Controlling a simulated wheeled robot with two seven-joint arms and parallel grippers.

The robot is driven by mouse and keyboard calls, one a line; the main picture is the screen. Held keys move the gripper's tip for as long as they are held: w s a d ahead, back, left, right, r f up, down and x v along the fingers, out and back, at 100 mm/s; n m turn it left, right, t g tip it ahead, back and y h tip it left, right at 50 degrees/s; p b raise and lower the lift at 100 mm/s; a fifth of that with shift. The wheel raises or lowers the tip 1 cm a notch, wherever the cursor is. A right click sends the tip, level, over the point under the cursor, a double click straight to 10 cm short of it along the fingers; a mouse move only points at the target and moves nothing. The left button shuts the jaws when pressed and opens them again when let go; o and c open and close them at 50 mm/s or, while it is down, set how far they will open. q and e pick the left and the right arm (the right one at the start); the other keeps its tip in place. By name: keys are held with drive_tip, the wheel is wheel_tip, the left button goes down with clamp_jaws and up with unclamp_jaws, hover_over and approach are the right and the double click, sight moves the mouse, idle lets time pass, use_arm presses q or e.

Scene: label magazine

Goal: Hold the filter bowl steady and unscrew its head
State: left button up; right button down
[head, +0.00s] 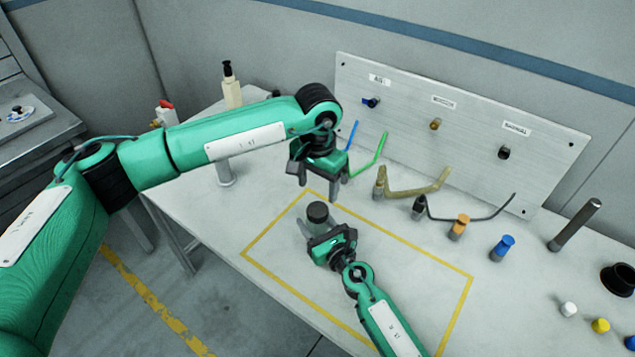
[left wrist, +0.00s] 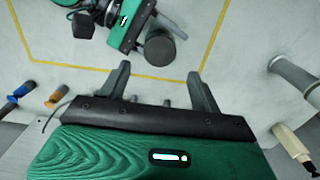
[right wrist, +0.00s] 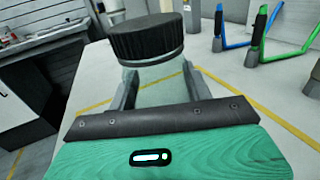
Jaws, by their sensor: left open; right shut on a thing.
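The filter bowl (right wrist: 155,72) is a clear, pale cup standing on the table inside the yellow outline. Its head (right wrist: 146,37) is a black ribbed cap, on top of the bowl; it also shows in the head view (head: 317,211) and in the left wrist view (left wrist: 160,47). My right gripper (right wrist: 157,92) is shut on the bowl, a finger on each side below the cap. My left gripper (head: 317,188) is open and empty, fingers pointing down, above and behind the cap in the head view. In the left wrist view its spread fingers (left wrist: 162,88) are apart from the cap.
A yellow outline (head: 438,258) marks the table. A panel (head: 460,130) with labelled ports stands behind. Coloured hoses with fittings lie before it, near my left gripper. A pump bottle (head: 231,88) stands back left. A dark rod (head: 574,225) and small caps are at right.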

sight(317, 209)
use_arm(q)
wheel_tip(317, 209, down, 7)
drive_tip(key=shift+f, duration=0.2)
idle(0.3)
drive_tip(key=c, duration=1)
